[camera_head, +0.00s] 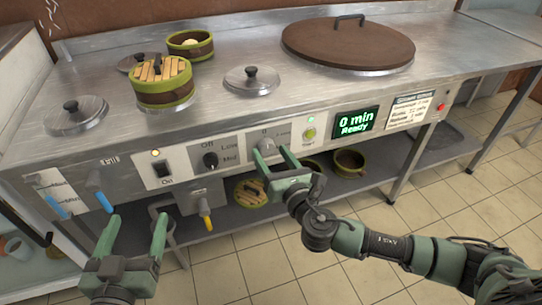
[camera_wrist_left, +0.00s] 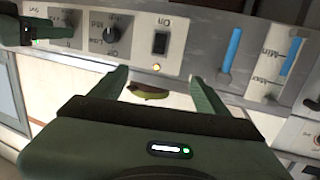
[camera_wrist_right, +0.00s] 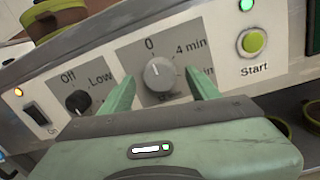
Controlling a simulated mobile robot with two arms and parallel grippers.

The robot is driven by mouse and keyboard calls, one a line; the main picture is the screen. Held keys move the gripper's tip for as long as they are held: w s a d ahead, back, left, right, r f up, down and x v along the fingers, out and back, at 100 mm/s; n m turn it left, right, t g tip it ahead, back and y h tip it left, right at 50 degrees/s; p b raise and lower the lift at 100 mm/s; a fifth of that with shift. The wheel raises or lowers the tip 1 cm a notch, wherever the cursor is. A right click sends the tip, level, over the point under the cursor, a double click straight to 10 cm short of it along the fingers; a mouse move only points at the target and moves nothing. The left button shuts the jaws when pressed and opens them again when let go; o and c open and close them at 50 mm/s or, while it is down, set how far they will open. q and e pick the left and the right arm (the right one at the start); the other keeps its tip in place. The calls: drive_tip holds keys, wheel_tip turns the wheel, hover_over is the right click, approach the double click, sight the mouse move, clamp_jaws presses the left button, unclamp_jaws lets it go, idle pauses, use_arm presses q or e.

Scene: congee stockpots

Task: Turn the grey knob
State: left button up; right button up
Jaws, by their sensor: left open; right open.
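The grey knob (camera_wrist_right: 159,74) is on the front panel, on a dark grey dial plate with "0" above it and "4 min" to its upper right. In the head view the grey knob (camera_head: 267,146) is partly behind my right gripper (camera_head: 276,167). In the right wrist view the right gripper (camera_wrist_right: 160,90) is open, with one finger on each side of the knob; contact cannot be told. My left gripper (camera_head: 135,226) is open and empty, low in front of the panel's left part. It also shows open in the left wrist view (camera_wrist_left: 158,80).
A black knob (camera_head: 210,160), a black switch (camera_head: 162,170) and a green start button (camera_head: 310,134) flank the dial. The display (camera_head: 355,122) reads "0 min Ready". Bamboo steamers (camera_head: 163,82) and lids stand on the steel counter (camera_head: 230,110). A blue lever (camera_head: 104,202) sticks out at left.

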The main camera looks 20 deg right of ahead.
use_arm(q)
drive_tip(key=shift+d+r, duration=0.1)
drive_tip(key=shift+r, duration=0.15)
use_arm(e)
drive_tip(key=shift+w, duration=0.25)
clamp_jaws()
